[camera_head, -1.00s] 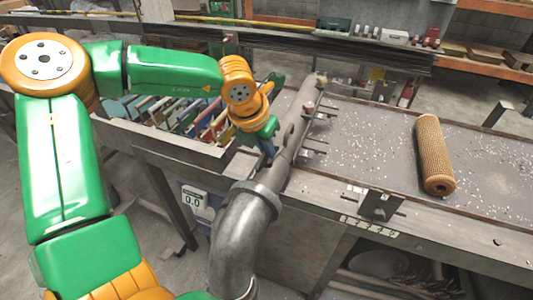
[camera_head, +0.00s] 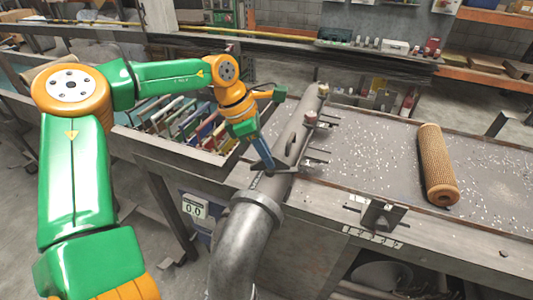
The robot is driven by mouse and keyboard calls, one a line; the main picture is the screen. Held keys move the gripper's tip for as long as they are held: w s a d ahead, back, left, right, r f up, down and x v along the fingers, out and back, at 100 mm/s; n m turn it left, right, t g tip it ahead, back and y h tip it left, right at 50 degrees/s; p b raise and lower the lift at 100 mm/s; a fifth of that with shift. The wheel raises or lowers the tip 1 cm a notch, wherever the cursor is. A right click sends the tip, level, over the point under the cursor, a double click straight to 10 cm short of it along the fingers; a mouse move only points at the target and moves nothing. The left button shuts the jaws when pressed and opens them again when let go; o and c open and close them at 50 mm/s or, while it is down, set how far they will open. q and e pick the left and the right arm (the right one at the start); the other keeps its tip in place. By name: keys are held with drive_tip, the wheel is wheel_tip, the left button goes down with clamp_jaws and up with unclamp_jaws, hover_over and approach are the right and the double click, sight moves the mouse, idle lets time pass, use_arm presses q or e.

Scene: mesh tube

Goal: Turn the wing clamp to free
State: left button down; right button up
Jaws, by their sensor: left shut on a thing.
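A grey pipe (camera_head: 248,238) bends up from the lower middle and runs along the left end of the bench. My left gripper (camera_head: 268,164) comes down on the pipe's left side, above the flange. Its blue-grey fingers are shut on a small part at the pipe, apparently the wing clamp. An orange-brown mesh tube (camera_head: 437,163) lies on the bench at the right, apart from the pipe. My right gripper is not in view.
The speckled bench top (camera_head: 375,150) is clear between pipe and mesh tube. A reddish knob (camera_head: 311,118) sits on the pipe's upper part. A bin of colourful upright items (camera_head: 185,125) stands behind my left arm. A metal bracket (camera_head: 380,213) is on the bench's front edge.

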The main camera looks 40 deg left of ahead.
use_arm(q)
drive_tip(key=m, duration=0.2)
drive_tip(key=m+g, duration=0.1)
drive_tip(key=m, duration=0.1)
drive_tip(key=shift+w+m+g+h+p, duration=0.15)
drive_tip(key=shift+m+g+h+p, duration=0.15)
drive_tip(key=shift+m+h, duration=0.1)
idle(0.4)
drive_tip(key=c, duration=1)
unclamp_jaws()
drive_tip(key=shift+o, duration=0.2)
drive_tip(key=shift+a+r, duration=0.15)
drive_tip(key=shift+r, duration=0.1)
drive_tip(key=v, duration=0.6)
drive_tip(key=shift+r, duration=0.25)
drive_tip(key=shift+a, duration=0.1)
